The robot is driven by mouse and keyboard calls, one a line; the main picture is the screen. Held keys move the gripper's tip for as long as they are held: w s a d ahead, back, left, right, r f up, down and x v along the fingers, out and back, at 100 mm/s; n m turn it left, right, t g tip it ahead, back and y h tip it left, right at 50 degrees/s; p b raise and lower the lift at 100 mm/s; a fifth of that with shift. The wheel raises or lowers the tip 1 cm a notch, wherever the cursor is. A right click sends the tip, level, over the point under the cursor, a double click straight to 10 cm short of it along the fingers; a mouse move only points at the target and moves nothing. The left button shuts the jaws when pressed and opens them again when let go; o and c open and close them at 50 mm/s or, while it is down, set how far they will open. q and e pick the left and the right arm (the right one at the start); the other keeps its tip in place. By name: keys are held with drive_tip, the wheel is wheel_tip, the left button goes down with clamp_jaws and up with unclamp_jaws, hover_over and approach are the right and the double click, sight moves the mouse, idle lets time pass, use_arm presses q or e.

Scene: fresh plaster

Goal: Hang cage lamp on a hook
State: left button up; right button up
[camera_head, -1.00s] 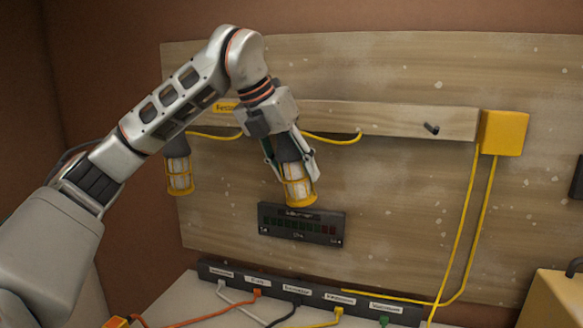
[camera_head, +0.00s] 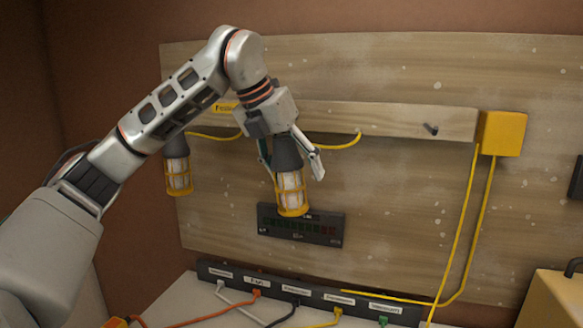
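A cage lamp (camera_head: 291,190) with a dark grey top and yellow cage hangs nearly upright in front of the wooden panel, below the rail (camera_head: 390,118). My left gripper (camera_head: 290,164) is around its dark top from above. Its fingers are spread, with a gap between the right finger and the lamp. The gripper hides the lamp's upper end, so I cannot see what it hangs on. A second cage lamp (camera_head: 178,168) hangs at the left, partly behind my arm. A bare dark hook (camera_head: 430,128) sticks out at the rail's right. My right gripper is not in view.
A yellow box (camera_head: 502,133) with yellow cables sits at the rail's right end. A dark indicator panel (camera_head: 300,225) is just below the lamp. A labelled socket strip (camera_head: 310,292) with several plugs lies along the bottom. A yellow case (camera_head: 555,300) stands lower right.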

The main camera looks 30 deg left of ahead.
sight(283, 138)
use_arm(q)
drive_tip(key=shift+w+a+f, duration=0.25)
drive_tip(key=shift+a+f, duration=0.05)
drive_tip(key=shift+f, duration=0.25)
drive_tip(key=r, duration=0.2)
drive_tip(key=s+r, duration=0.1)
drive_tip(key=r, duration=0.1)
drive_tip(key=a+r, duration=0.1)
drive_tip(key=r, duration=0.1)
drive_tip(key=shift+s+r, duration=0.15)
drive_tip(key=shift+r, duration=0.05)
drive_tip(key=s+r, duration=0.3)
drive_tip(key=r, duration=0.1)
drive_tip(key=shift+s+a, duration=0.3)
drive_tip(key=shift+s+r, duration=0.1)
drive_tip(key=shift+r, duration=0.1)
drive_tip(key=shift+s+r, duration=0.45)
